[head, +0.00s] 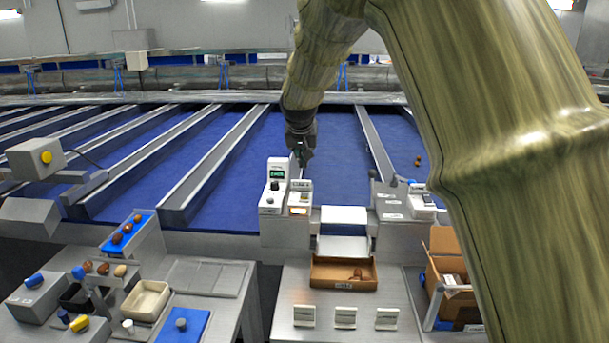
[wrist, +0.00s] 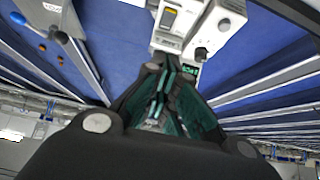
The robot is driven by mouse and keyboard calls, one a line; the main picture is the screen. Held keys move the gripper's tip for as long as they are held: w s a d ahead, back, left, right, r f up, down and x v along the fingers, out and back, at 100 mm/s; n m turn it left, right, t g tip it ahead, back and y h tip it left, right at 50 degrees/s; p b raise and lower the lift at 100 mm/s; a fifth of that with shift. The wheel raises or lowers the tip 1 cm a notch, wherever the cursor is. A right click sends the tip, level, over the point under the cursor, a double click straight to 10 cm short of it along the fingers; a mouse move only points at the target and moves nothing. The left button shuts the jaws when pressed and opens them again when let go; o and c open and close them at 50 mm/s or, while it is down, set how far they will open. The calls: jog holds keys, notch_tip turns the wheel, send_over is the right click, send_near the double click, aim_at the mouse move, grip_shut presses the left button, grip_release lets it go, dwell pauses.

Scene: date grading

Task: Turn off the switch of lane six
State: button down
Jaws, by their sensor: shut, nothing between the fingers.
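A small white switch box (head: 299,197) stands at the front edge of the blue lanes, with a pale orange window and a label too small to read. In the wrist view the switch box (wrist: 178,22) shows upside down, beyond my fingertips. Right beside it is a control box (head: 274,201) with a green display and a dark knob; it also shows in the wrist view (wrist: 222,22). My gripper (head: 304,158) is shut and empty, above and behind these boxes, apart from the switch box. I cannot read which lane it belongs to, nor the switch's position.
A grey box with a lever (head: 388,200) stands to the right. A brown tray (head: 343,272) with dates sits in front, near a cardboard box (head: 450,243). A yellow-button box (head: 35,158) is at left.

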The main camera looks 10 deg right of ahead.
jog(key=p, duration=0.4)
send_over(306, 192)
jog(key=s, duration=0.2)
jog(key=f, duration=0.7)
jog(key=shift+s+a+f, duration=0.1)
jog(key=shift+a+f, duration=0.25)
jog(key=shift+a, duration=0.05)
notch_tip(306, 192, down, 2)
jog(key=shift+s+f+p, duration=0.1)
jog(key=shift+s+p, duration=0.05)
jog(key=shift+p, duration=0.2)
jog(key=shift+s+a+f+p, duration=0.15)
jog(key=shift+f+p, duration=0.15)
jog(key=shift+f, duration=0.7)
